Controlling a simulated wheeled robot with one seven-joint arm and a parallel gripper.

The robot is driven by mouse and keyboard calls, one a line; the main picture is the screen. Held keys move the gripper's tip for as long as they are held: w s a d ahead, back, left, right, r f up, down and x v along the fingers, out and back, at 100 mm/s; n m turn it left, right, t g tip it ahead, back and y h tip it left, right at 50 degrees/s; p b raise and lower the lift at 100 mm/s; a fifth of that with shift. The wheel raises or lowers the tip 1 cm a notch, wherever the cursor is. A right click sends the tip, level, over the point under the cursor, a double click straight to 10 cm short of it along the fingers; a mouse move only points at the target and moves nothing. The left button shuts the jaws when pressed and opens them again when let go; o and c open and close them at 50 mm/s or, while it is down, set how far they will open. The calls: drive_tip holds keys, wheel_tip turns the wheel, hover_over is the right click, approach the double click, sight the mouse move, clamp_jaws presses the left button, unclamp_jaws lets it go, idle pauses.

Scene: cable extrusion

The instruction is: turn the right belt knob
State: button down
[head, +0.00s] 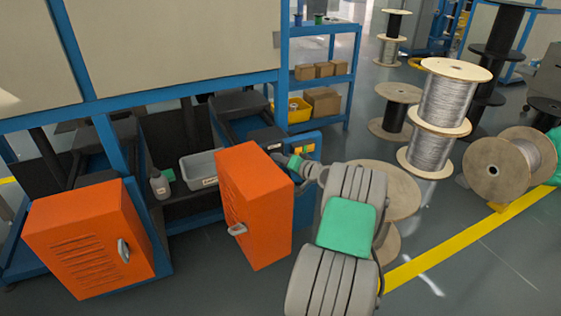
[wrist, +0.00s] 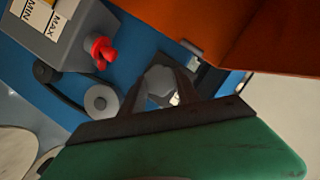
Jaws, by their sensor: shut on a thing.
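My gripper (wrist: 162,80) points at a blue machine face in the wrist view. Its two dark fingers are closed around a grey, rounded knob (wrist: 160,78); this looks like the right belt knob, though its edges are partly covered by the fingers. Left of it, a small belt runs between two round pulleys, one light grey (wrist: 101,99) and one dark (wrist: 45,72). In the head view my arm reaches in behind the right orange door, and the knob and fingertips are hidden or too small to make out.
The open right orange door (head: 262,215) stands close beside my arm; its orange panel (wrist: 270,30) fills the wrist view's upper right. A red knob (wrist: 102,52) sits on a grey box marked MIN and MAX (wrist: 62,35). Wooden cable reels (head: 455,75) stand to the right.

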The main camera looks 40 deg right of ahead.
drive_tip(key=shift+d+f+m+t+y, duration=0.1)
drive_tip(key=shift+m+t+y, duration=0.3)
drive_tip(key=shift+m, duration=0.5)
drive_tip(key=shift+f+m+t+y, duration=0.1)
drive_tip(key=shift+m+t+y, duration=0.25)
drive_tip(key=shift+m, duration=0.55)
drive_tip(key=c, duration=0.9)
unclamp_jaws()
drive_tip(key=shift+s+r, duration=0.1)
drive_tip(key=s, duration=0.2)
drive_tip(key=s+p, duration=0.1)
drive_tip(key=s, duration=0.2)
drive_tip(key=s+r+p, duration=0.1)
drive_tip(key=s, duration=0.1)
drive_tip(key=shift+s+d, duration=0.3)
